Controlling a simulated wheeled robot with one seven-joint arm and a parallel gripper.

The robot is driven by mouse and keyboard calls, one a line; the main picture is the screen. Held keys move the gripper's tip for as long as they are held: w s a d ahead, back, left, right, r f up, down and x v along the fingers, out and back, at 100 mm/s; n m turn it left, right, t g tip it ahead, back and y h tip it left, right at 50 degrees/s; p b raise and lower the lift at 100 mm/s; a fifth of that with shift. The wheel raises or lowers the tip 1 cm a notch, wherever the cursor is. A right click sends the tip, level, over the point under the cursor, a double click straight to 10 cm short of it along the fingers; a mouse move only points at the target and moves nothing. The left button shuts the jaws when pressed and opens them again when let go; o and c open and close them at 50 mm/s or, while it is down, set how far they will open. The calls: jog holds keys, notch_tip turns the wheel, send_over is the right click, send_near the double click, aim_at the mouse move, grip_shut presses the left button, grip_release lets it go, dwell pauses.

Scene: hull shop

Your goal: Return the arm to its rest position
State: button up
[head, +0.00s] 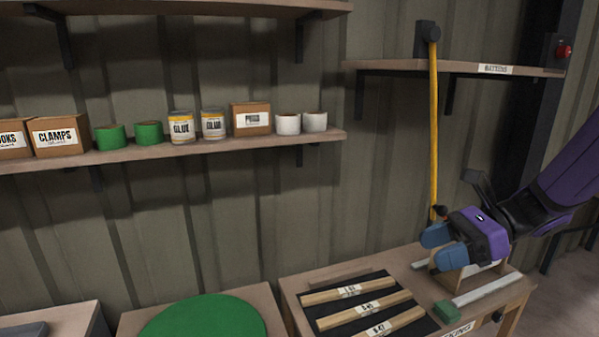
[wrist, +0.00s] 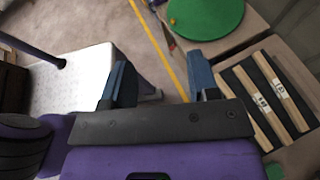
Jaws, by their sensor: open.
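My gripper (head: 434,247) has blue fingers and a purple body. In the head view it is at the right, above the workbench (head: 408,262), with my purple arm reaching in from the right edge. The two fingers stand apart, and in the wrist view the space between the fingertips (wrist: 162,85) holds nothing. A yellow strap or hose (head: 433,130) hangs from a dark wall bracket and passes behind the gripper in the head view.
Three labelled wooden battens (head: 350,292) lie on a black mat on the bench. A green block (head: 447,311) and a pale metal bar (head: 487,290) lie near its right end. A green disc (head: 205,318) is at the left. Shelves (head: 230,145) line the wall.

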jog(key=s+d+r+n+t+h, duration=0.2)
jog(key=s+r+n+h, duration=0.3)
jog(key=n, duration=0.4)
jog(key=s+d+r+n+t+h, duration=0.3)
jog(key=s+d+r+n+h, duration=0.1)
jog(key=s+n+h, duration=0.4)
jog(key=shift+s+d+r+n, duration=0.35)
jog(key=shift+r+n, duration=0.25)
jog(key=shift+n, duration=0.3)
